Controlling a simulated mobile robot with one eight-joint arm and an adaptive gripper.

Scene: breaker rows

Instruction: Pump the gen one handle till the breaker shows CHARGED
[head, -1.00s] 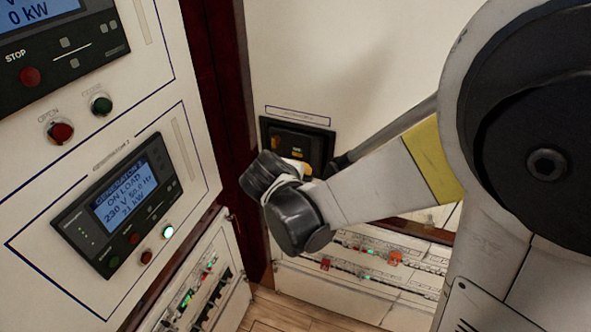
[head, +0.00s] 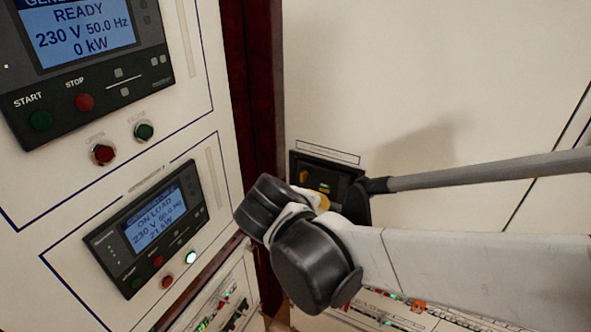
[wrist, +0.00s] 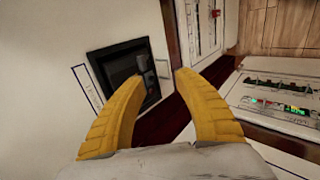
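The breaker (head: 340,174) is a black-framed recessed unit low on the white cabinet front in the head view. Its face has small yellowish and greenish marks, too small to read. In the wrist view the breaker (wrist: 101,62) lies beyond the left fingertip, tilted in the picture, with a small grey part (wrist: 146,66) inside its frame. My gripper (wrist: 162,80) has two yellow fingers spread apart, with nothing between their tips. It is just in front of the breaker. In the head view my black wrist hides the fingers almost wholly. I cannot make out the pump handle for certain.
On the left panel (head: 85,180) an upper display (head: 85,32) reads READY, 0 kW, and a lower display (head: 157,218) reads ON LOAD. Red and green buttons sit near them. A dark red post (head: 250,90) stands left of the breaker. Lit breaker rows (wrist: 275,106) lie lower down.

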